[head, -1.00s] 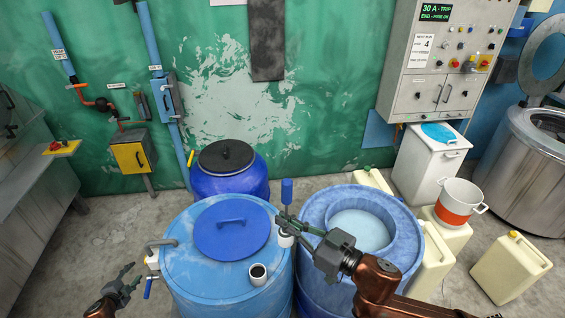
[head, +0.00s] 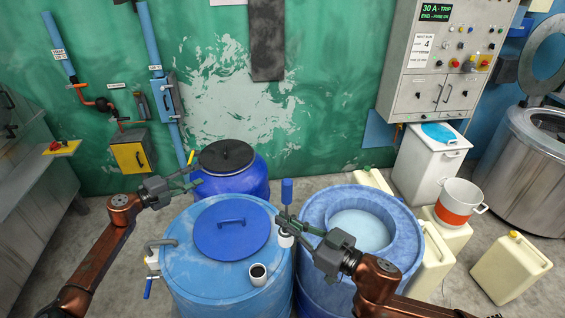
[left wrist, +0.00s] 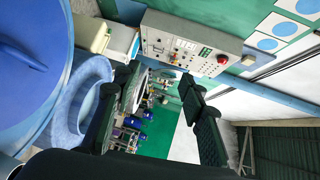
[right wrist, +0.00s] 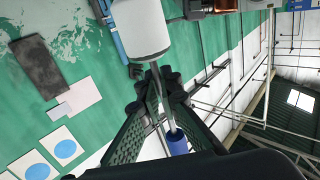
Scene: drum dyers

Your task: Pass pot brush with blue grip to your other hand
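The pot brush has an upright blue grip (head: 287,191) above and a white head (head: 285,239) below, over the gap between the two large blue drums. My right gripper (head: 287,221) is shut on its thin shaft, between grip and head. In the right wrist view the fingers close on the shaft, with the white head (right wrist: 140,28) and the blue grip (right wrist: 177,143) on opposite sides. My left gripper (head: 196,177) is open and empty, left of the brush, in front of the dark-lidded drum. Its spread fingers (left wrist: 165,110) show in the left wrist view.
The left drum (head: 185,265) bears a blue lid (head: 231,228) with a handle and a dark-filled cup (head: 258,273). The right drum (head: 312,205) has an open top with pale content. A dark-lidded blue drum (head: 250,182) stands behind. Pale canisters (head: 510,268) stand at the right.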

